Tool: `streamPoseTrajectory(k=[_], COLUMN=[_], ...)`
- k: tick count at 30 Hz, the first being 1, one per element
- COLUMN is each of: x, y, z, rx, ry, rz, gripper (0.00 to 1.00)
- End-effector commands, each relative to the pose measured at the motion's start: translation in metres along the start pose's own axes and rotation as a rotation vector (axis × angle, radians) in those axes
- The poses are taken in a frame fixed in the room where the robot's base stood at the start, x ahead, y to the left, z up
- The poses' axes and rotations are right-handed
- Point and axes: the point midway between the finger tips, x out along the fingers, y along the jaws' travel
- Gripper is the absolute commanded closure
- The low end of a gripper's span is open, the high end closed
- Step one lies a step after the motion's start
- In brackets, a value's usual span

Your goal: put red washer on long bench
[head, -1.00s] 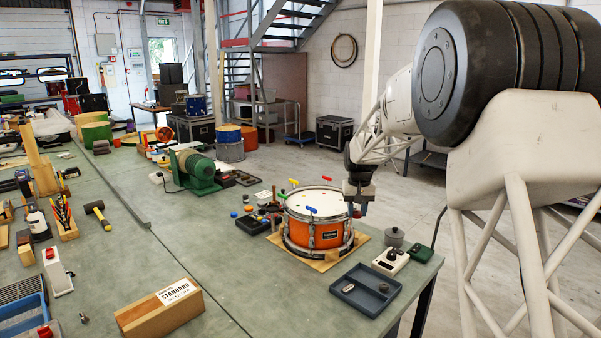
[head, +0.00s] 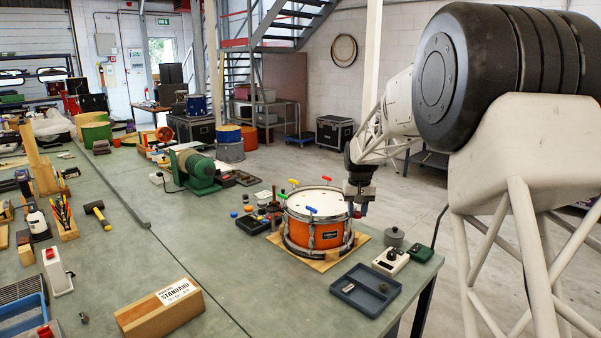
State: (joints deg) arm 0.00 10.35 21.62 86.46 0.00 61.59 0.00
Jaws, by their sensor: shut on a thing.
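My gripper (head: 359,206) points down at the right rim of an orange snare drum (head: 329,236). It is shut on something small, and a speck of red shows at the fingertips. The red washer itself is too small to make out clearly, so its shape cannot be told. A bit of blue also shows at the fingertips; I cannot tell whether it belongs to the drum. The long green-topped bench (head: 110,265) runs from the front left toward the back, with a dark seam along it.
The drum stands on a wooden board (head: 318,264), with coloured handles around its rim. A blue-grey tray (head: 392,300), a meter box (head: 390,261) and a grey pot (head: 394,236) stand nearby. A wooden block (head: 160,309) lies front left. The bench between block and drum is clear.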

Motion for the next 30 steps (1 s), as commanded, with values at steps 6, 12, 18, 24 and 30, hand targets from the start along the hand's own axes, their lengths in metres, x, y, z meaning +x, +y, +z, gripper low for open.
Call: streamPoseTrajectory(k=[6,12,18,24,30], x=[0.0,0.004,0.023,0.059,0.102], y=[0.0,-0.005,-0.028,-0.071,-0.119], z=[0.0,0.002,0.013,0.036,0.07], rx=[0.0,0.001,0.011,0.031,0.059], ry=[0.0,0.0,-0.001,-0.003,-0.002], rz=[0.0,0.0,0.0,0.0,0.001], gripper=[0.92,0.92,0.92,0.92,0.92])
